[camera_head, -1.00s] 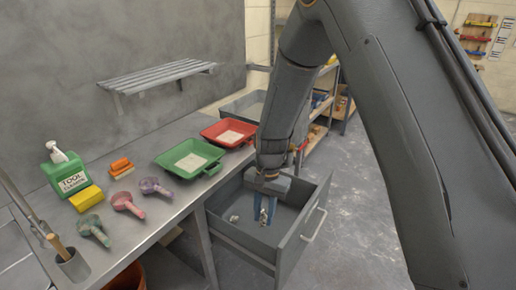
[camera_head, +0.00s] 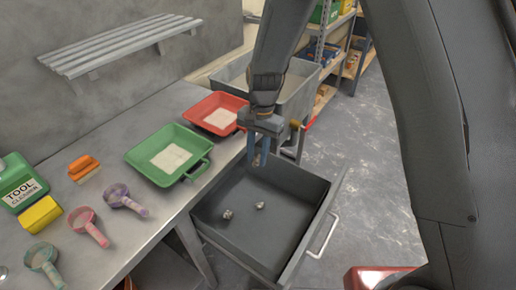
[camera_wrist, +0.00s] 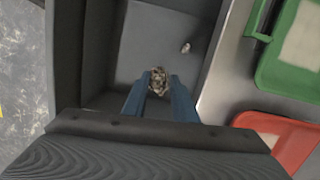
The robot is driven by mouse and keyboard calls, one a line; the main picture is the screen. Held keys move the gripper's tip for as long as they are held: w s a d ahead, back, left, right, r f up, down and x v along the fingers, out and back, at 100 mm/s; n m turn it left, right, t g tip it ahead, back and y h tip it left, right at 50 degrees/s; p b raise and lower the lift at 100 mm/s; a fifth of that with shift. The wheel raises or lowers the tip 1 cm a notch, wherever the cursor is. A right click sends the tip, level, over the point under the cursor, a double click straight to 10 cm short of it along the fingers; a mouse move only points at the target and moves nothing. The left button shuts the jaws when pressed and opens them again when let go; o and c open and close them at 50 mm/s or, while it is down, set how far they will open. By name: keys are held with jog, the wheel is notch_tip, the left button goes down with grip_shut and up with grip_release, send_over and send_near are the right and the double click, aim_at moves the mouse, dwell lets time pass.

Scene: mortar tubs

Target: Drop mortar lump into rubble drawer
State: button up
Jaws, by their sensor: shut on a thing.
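My gripper (camera_head: 258,162) hangs above the far part of the open grey rubble drawer (camera_head: 292,188), fingers pointing down. In the wrist view, its blue fingers (camera_wrist: 159,78) are shut on a rough grey-brown mortar lump (camera_wrist: 158,84) between their tips. In the head view the held lump cannot be made out clearly between the fingers. Two small pale lumps show inside the drawer there, one to the left (camera_head: 228,214) and one to the right (camera_head: 260,205). A small lump (camera_wrist: 185,47) also shows past the fingertips in the wrist view.
A green tub (camera_head: 137,158) and a red tub (camera_head: 192,115) stand on the metal bench, left of the drawer. A grey basin (camera_head: 303,91) stands behind.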

aim_at(258, 166)
notch_tip(258, 166, down, 6)
jog(key=b, duration=0.4)
jog(key=shift+d+r, duration=0.1)
jog(key=shift+r, duration=0.1)
jog(key=o, duration=1.1)
jog(key=shift+o, duration=0.2)
jog(key=shift+w+d+r+b, duration=0.15)
jog(key=shift+r+b, duration=0.15)
jog(key=shift+r, duration=1)
jog(key=shift+w+r+b, duration=0.2)
jog(key=shift+r+b, duration=0.15)
jog(key=shift+r, duration=0.95)
jog(key=shift+w+d+r+b, duration=0.15)
jog(key=shift+r+b, duration=0.15)
jog(key=shift+r, duration=1)
